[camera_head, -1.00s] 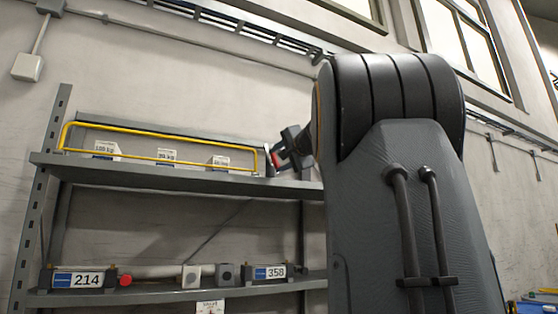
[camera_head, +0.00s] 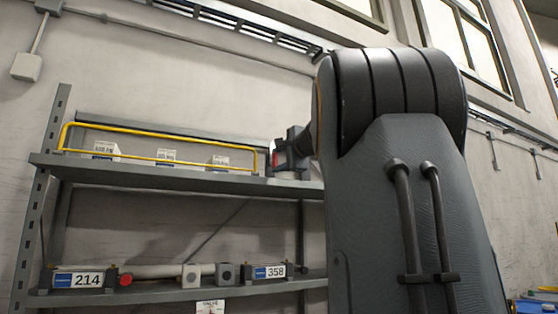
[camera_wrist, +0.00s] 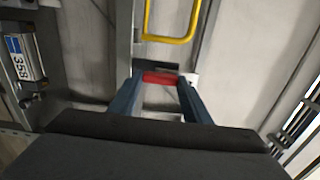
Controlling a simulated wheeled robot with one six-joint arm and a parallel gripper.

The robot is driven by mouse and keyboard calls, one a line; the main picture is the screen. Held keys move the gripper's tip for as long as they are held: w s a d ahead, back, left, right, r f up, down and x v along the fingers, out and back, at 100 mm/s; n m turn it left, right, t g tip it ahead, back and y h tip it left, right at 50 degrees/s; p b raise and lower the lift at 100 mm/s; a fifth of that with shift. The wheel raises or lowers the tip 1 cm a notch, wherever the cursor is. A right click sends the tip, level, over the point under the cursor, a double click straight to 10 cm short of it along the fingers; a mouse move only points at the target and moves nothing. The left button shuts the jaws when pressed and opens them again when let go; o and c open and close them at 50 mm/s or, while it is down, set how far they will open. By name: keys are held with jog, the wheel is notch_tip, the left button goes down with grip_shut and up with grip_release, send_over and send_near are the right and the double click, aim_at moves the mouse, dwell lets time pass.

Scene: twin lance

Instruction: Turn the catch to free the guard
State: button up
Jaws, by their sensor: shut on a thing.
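The guard is a yellow rail frame (camera_head: 160,159) along the front of the upper shelf. Its rounded end (camera_wrist: 170,39) shows at the top of the wrist view. The catch is a red piece (camera_wrist: 160,78) at the right end of the guard. My gripper (camera_wrist: 160,82) is shut on the catch, with the red between its two blue-grey fingers. In the head view, my gripper (camera_head: 279,158) is at the shelf's right end, and a sliver of red shows at its tip. My arm hides what lies further right.
The upper shelf (camera_head: 180,182) holds several small labelled cards behind the guard. The lower shelf (camera_head: 150,297) has a 214 plate (camera_head: 78,280), a red knob (camera_head: 126,280), a pale bar (camera_head: 155,271), two small blocks and a 358 plate (camera_head: 269,272).

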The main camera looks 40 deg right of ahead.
jog(key=o, duration=1)
jog(key=shift+o, duration=0.2)
jog(key=shift+s, duration=0.1)
jog(key=b+v, duration=0.3)
jog(key=v, duration=0.4)
jog(key=shift+s, duration=0.35)
